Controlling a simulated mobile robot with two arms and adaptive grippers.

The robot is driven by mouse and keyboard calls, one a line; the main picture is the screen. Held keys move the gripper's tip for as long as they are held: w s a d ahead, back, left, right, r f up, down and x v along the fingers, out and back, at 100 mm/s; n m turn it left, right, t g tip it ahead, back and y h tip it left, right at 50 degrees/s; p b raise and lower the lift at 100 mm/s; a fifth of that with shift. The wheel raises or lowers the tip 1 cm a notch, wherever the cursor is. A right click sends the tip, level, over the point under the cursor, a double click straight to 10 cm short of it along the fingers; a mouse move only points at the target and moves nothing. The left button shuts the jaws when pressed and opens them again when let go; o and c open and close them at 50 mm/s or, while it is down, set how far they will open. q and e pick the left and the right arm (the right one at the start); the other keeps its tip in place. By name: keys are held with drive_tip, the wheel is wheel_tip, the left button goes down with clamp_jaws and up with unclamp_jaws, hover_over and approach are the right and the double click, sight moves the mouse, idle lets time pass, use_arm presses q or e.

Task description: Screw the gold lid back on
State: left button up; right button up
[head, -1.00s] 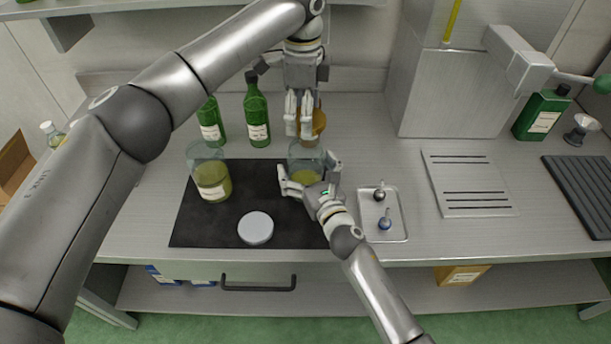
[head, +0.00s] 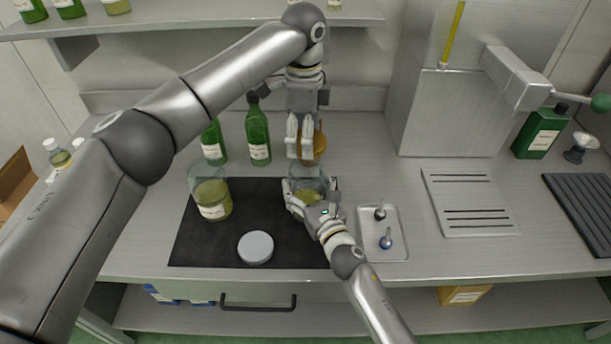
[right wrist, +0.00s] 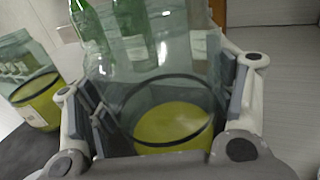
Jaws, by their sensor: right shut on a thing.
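The open glass jar (head: 309,181) stands upright at the mat's right edge with yellow-green liquid inside. My right gripper (head: 313,203) is shut on this jar, fingers on both sides. The jar also fills the middle of the right wrist view (right wrist: 160,85), between the fingers (right wrist: 160,95); its mouth is cut off there.
A second jar (head: 213,200) of yellow-green liquid and a pale round lid (head: 256,247) are on the dark mat (head: 195,245). Green bottles (head: 257,135) stand behind. A small tray (head: 398,247) with two stoppers lies right of the jar.

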use_arm(q)
drive_tip(key=shift+f, duration=2.2)
drive_tip(key=shift+f, duration=0.85)
drive_tip(key=shift+f, duration=0.55)
